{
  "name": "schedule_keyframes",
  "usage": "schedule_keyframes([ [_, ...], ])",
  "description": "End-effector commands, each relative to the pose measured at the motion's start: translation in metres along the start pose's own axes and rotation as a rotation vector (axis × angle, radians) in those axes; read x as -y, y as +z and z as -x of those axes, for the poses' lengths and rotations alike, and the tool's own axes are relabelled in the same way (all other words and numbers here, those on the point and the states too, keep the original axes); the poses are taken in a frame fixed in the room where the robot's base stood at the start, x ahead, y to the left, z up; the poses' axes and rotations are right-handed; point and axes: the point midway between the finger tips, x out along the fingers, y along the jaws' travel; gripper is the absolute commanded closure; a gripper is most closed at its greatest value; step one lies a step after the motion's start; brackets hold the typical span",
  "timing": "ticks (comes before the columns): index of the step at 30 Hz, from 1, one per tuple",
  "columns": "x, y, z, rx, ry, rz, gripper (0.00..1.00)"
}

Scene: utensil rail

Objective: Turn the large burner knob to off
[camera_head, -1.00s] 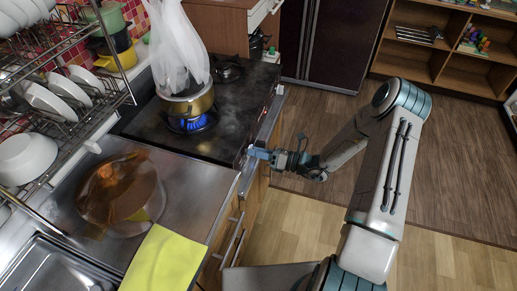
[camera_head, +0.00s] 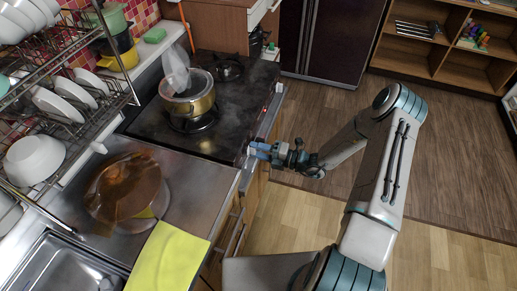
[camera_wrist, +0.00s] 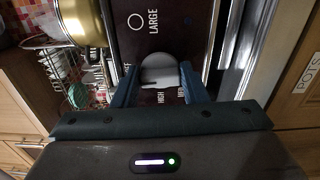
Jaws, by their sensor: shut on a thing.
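In the wrist view, the round grey burner knob (camera_wrist: 160,76) sits on the dark stove panel below the word LARGE. My gripper (camera_wrist: 159,68) has its two blue fingers on either side of the knob, shut on it. HIGH and part of another word show below the knob; a finger partly covers a word to its left. I cannot read the knob's pointer. In the head view, my gripper (camera_head: 254,149) is at the stove's front edge and hides the knob. The brass pot (camera_head: 189,103) stands on the large burner (camera_head: 194,122), with no flame showing under it.
A dish rack stands at far left. The floor right of the stove is clear.

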Motion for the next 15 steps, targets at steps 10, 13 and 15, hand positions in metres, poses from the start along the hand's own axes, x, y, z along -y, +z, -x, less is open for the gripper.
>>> schedule_keyframes([
  [10, 0.0013, -0.0009, 0.0004, -0.002, -0.002, -0.075, 0.83],
  [13, 0.0014, -0.0009, 0.0004, -0.001, -0.002, -0.079, 0.83],
  [15, 0.0014, -0.0009, 0.0004, -0.001, -0.002, -0.079, 0.83],
])
